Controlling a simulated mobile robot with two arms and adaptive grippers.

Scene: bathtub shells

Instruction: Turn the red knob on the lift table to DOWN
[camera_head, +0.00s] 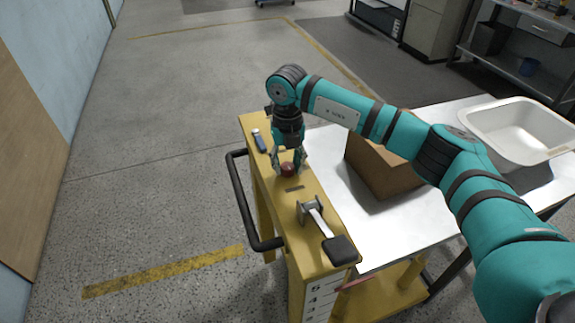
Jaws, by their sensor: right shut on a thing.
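The red knob (288,170) is on the yellow top panel of the lift table (262,178). My right gripper (288,166) points straight down over the knob and is shut on it, with a finger on either side. A small dark label (294,189) lies on the panel just in front of the knob. I cannot read it or tell the knob's setting from here. My left gripper is not in view.
A lever with a black pad (339,250) stands on the panel in front. A black handle rail (243,205) runs along the left side. A brown box (377,170) and white tub (515,125) are at right. A blue-handled item (259,141) lies behind the knob.

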